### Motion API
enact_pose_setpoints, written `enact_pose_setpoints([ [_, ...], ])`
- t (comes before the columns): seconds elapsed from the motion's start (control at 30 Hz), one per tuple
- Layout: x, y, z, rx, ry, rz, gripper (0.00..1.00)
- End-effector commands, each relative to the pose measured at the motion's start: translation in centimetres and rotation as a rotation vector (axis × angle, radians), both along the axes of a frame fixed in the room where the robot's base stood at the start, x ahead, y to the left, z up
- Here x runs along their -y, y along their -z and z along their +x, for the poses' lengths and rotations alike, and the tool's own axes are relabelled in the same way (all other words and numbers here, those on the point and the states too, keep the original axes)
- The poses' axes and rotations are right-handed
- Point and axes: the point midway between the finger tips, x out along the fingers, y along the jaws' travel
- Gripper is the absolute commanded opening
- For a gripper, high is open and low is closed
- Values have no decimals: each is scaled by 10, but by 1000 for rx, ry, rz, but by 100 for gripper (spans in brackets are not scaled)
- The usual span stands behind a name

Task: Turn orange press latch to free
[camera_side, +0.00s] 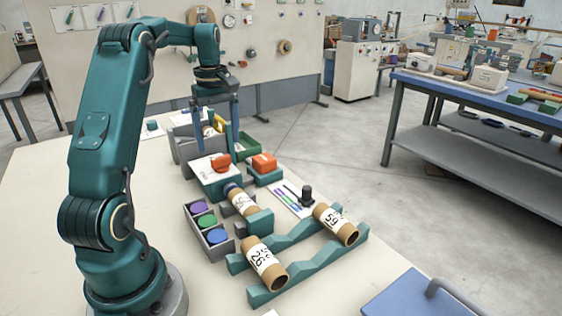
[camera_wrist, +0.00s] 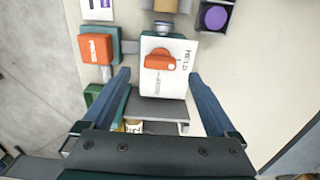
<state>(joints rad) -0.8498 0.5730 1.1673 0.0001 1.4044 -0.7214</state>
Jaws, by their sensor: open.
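The orange latch (camera_side: 221,163) is a rounded turning handle on a white-topped teal box. In the wrist view the latch (camera_wrist: 160,60) lies roughly across the white plate (camera_wrist: 185,50), its squarer end towards the printed word HELD at the right. Other small print below the latch is too small to read. My gripper (camera_side: 218,144) points down, close behind and above the latch in the side view. In the wrist view my gripper (camera_wrist: 160,74) has its two blue fingers wide apart, empty, one on each side of the plate. The fingers do not appear to touch the latch.
An orange block (camera_side: 263,162) on a teal base stands beside the latch box. A tray of coloured discs (camera_side: 187,208) and a cradle (camera_side: 312,262) with cardboard tubes (camera_side: 264,262) stand in front. A green bin (camera_side: 247,146) and grey structure (camera_side: 184,152) stand behind.

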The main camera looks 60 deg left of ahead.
Motion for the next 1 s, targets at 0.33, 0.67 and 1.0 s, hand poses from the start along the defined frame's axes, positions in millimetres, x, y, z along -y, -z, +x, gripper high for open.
enact_pose_setpoints([
  [0.33, 0, 37, -1, -2, -1, -1, 92],
  [0.67, 0, 48, -1, 2, 0, 3, 92],
  [1.0, 0, 48, -1, 2, 0, 4, 7],
])
